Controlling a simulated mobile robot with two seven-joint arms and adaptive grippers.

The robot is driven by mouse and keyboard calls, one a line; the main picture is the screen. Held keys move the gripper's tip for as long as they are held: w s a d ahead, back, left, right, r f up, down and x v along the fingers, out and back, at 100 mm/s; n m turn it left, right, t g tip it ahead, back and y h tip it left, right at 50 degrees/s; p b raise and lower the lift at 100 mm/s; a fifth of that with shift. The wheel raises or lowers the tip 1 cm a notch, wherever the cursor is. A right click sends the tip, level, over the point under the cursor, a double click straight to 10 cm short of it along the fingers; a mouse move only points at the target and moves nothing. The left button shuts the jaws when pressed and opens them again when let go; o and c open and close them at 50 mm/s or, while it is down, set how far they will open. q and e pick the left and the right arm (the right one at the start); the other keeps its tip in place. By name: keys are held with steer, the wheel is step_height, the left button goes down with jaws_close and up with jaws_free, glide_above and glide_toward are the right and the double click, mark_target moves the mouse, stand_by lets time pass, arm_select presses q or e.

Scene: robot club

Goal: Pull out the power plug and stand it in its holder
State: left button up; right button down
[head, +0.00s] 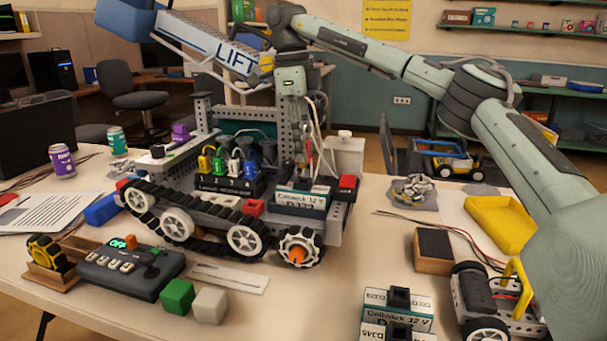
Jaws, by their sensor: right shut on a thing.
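My right gripper (293,112) points down over the tracked robot (240,208), at the right side of its mast. It is shut on the power plug, which is mostly hidden by the fingers and loose wires. Thin red, white and dark wires (311,137) hang beside the fingers. Below is a battery (300,199) labelled Cellwick 12 V, seated in the tracked robot. I cannot tell whether the plug is clear of the battery's socket. I cannot make out the plug's holder for certain. My left gripper is not in view.
The lift arm (222,52) slants up left of my gripper. Coloured connectors (234,166) stand in a black block nearby. A controller (130,268), two spare batteries (397,312), a small wheeled robot (490,305) and a yellow tray (500,222) occupy the table. The front middle is fairly clear.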

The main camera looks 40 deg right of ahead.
steer(key=shift+r, duration=1)
steer(key=shift+f, duration=0.1)
